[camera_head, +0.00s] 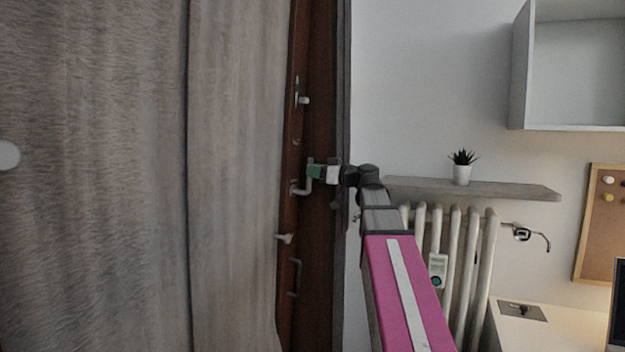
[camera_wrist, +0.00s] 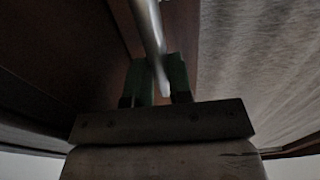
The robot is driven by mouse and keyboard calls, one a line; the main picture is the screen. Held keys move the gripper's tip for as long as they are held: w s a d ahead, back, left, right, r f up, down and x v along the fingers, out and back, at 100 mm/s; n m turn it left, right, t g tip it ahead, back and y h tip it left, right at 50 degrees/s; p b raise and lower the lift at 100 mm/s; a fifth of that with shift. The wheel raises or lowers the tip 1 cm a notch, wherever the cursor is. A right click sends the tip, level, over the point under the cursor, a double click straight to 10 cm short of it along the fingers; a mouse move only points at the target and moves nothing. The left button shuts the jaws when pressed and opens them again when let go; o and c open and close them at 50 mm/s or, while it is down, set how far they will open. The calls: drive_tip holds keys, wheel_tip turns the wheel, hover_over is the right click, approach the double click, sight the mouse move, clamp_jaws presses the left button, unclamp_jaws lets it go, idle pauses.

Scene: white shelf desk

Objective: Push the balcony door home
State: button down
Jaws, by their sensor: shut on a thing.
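The balcony door (camera_head: 318,265) shows as a tall dark brown wooden strip between the grey curtain and the white wall. Most of it is hidden behind the curtain, and I cannot tell how far open it stands. A silver lever handle (camera_head: 304,189) sits at mid-height on the brown wood. My gripper (camera_head: 313,171), with green fingertips, is at this handle. In the wrist view the metal handle (camera_wrist: 149,28) runs down between the green fingers (camera_wrist: 157,82), which are shut on it.
A grey curtain (camera_head: 120,180) fills the left. Other metal fittings (camera_head: 303,99) are on the brown wood above and below the handle. To the right are a radiator (camera_head: 473,255), a shelf (camera_head: 520,190) with a potted plant (camera_head: 462,173), and a white desk (camera_head: 560,325).

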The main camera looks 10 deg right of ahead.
sight(294, 167)
drive_tip(key=shift+x, duration=4.6)
drive_tip(key=c, duration=0.7)
unclamp_jaws()
drive_tip(key=shift+v, duration=4.95)
